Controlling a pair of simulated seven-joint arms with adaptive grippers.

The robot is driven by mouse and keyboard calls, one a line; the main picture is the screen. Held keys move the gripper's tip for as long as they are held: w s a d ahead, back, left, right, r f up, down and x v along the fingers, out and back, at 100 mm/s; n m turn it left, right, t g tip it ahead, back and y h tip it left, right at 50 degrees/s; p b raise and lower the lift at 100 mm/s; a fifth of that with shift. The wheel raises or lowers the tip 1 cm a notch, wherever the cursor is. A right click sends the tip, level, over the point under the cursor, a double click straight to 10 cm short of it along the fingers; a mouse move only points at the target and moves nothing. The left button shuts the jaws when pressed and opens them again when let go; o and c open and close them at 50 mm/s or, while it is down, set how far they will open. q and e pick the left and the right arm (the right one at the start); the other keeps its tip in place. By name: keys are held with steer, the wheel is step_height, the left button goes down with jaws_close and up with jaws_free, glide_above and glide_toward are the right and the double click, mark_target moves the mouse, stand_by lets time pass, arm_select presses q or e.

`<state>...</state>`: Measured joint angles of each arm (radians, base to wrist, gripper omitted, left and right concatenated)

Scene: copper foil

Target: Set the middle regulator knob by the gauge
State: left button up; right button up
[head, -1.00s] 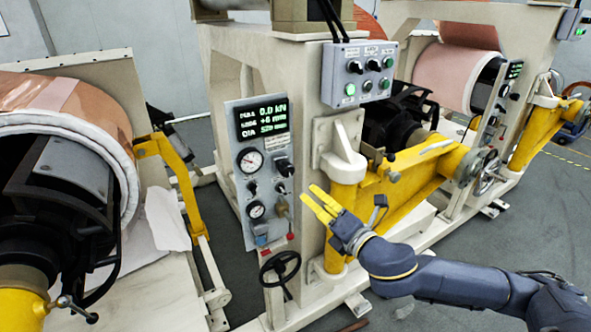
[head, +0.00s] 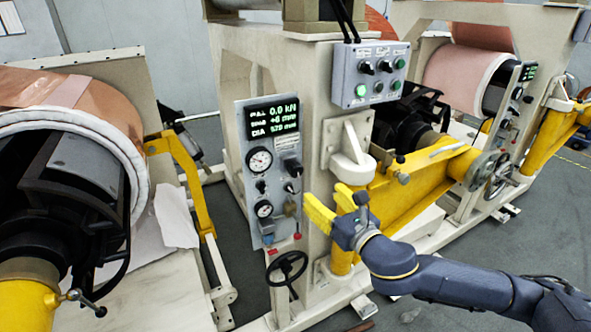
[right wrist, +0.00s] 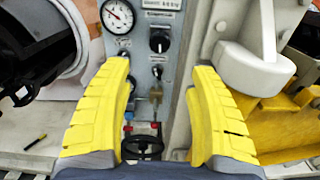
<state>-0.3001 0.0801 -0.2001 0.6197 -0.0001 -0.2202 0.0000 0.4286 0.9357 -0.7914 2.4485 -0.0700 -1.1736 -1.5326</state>
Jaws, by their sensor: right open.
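The grey control panel (head: 243,150) carries a lit display (head: 269,118), an upper round gauge (head: 259,160) and a lower one (head: 264,209). Its right column holds a large black knob (head: 291,166), a small black knob (head: 289,187) between it and a brass fitting (head: 290,208). The wrist view shows the upper gauge (right wrist: 117,15), large knob (right wrist: 159,41), small knob (right wrist: 157,71) and brass fitting (right wrist: 155,94) between the fingers. My right gripper (head: 324,197) is open and empty, right of the panel, fingers apart. My left gripper is out of view.
A black handwheel (head: 287,268) sits below the panel. A grey switch box (head: 370,75) is above right. A yellow arm (head: 425,185) with its pale bracket (head: 350,150) stands beside my right gripper. A copper roll (head: 75,95) is at left.

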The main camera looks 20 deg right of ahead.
mark_target(298, 171)
steer(key=w+a, duration=0.1)
steer(key=w, duration=0.3)
steer(key=w+a, duration=0.1)
steer(key=w, duration=0.4)
steer(key=w+a, duration=0.1)
steer(key=w, duration=0.4)
steer(key=shift+w, duration=0.2)
jaws_close()
